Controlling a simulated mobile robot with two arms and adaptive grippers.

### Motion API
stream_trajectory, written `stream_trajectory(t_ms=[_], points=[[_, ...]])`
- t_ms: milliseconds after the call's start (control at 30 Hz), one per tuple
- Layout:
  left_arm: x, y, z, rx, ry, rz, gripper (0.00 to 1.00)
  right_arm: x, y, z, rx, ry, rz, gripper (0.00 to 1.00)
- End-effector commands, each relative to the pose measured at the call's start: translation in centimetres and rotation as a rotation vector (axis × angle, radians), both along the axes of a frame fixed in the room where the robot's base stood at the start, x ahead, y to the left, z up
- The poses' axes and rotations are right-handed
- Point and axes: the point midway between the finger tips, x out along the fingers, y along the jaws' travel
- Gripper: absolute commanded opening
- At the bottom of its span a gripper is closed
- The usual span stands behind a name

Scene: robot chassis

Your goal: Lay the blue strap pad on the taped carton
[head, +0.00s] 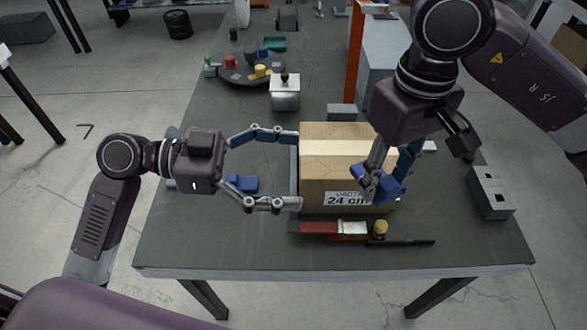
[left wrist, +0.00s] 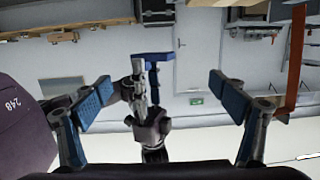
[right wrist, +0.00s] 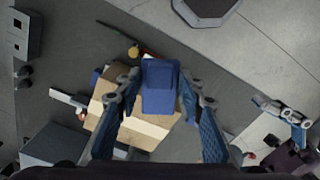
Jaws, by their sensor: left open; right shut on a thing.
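The taped carton (head: 325,165) stands on the dark table, with a pale tape strip across its top and a "24 cm" label on its front. My right gripper (head: 372,182) is shut on the blue strap pad (head: 382,188), in front of the carton's right side in the head view. In the right wrist view the pad (right wrist: 160,92) sits between the fingers and hides part of the carton (right wrist: 112,128). It also shows in the left wrist view (left wrist: 154,57). My left gripper (head: 298,170) is open, its fingertips at the carton's left side; I cannot tell whether they touch it.
Another blue piece (head: 243,183) lies left of the carton. A red-handled tool (head: 318,227) and a yellow knob (head: 380,228) lie in front. A grey block (head: 490,192) is at right. An orange post (head: 355,60), metal box (head: 285,95) and round tray (head: 245,72) stand behind.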

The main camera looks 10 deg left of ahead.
Motion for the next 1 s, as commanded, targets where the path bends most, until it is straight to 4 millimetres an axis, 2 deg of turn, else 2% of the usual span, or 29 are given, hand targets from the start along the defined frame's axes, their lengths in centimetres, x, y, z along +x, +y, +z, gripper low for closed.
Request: stream_trajectory(t_ms=[133, 367, 800, 1000], points=[[-1.2, -0.6, 0.2, -0.005, 0.003, -0.036, 0.89, 0.0, 0.0, 0.0, 0.0, 0.0, 0.0, 0.19], [-0.8, -2.2, 0.0, -0.008, 0.004, -0.037, 0.89, 0.0, 0.0, 0.0, 0.0, 0.0, 0.0, 0.19], [1.0, -9.8, -1.2, -0.008, 0.004, -0.036, 0.89, 0.0, 0.0, 0.0, 0.0, 0.0, 0.0, 0.19], [1.5, -11.7, -1.5, -0.006, 0.004, -0.034, 0.89, 0.0, 0.0, 0.0, 0.0, 0.0, 0.0, 0.19]])
